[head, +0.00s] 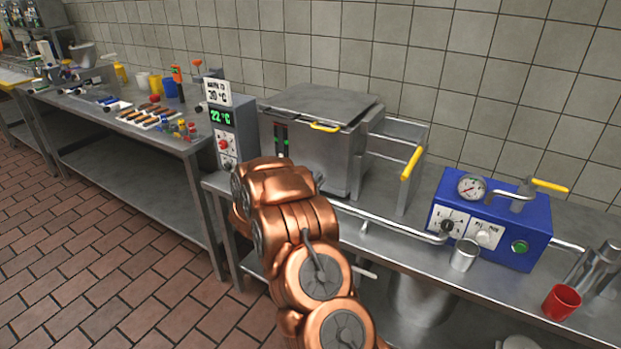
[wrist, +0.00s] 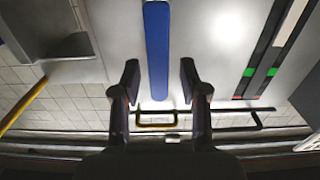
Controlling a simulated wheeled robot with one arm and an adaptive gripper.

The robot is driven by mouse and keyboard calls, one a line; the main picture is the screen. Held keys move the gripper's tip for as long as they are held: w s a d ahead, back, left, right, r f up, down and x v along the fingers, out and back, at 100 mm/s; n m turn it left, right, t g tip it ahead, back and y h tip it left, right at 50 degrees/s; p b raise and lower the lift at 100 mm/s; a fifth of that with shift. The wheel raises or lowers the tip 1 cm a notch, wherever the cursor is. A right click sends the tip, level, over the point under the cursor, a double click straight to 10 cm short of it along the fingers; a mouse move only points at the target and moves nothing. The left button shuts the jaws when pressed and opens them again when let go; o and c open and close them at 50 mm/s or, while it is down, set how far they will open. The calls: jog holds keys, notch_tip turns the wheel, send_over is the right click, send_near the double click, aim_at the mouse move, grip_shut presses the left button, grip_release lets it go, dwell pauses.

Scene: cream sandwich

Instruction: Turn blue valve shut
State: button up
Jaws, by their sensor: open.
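The blue valve handle (wrist: 157,45) shows in the wrist view as a long flat blue bar, running down from the top edge in front of a pale metal face. My gripper (wrist: 160,82) is open, with one dark finger on each side of the bar's lower end. Clear gaps show between bar and fingers; I cannot tell how far the fingertips are from it in depth. In the head view my copper arm covers the front of the steel vat (head: 325,150), and neither the blue handle nor my fingertips can be seen there.
A yellow lid handle (wrist: 157,127) and dark strips with green lights (wrist: 272,72) show in the wrist view. In the head view, a control box (head: 222,120) stands left of the vat. A blue pump box (head: 505,240), metal cup (head: 464,255) and red cup (head: 562,303) stand right.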

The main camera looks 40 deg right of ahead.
jog(key=v, duration=1.2)
dwell(0.4)
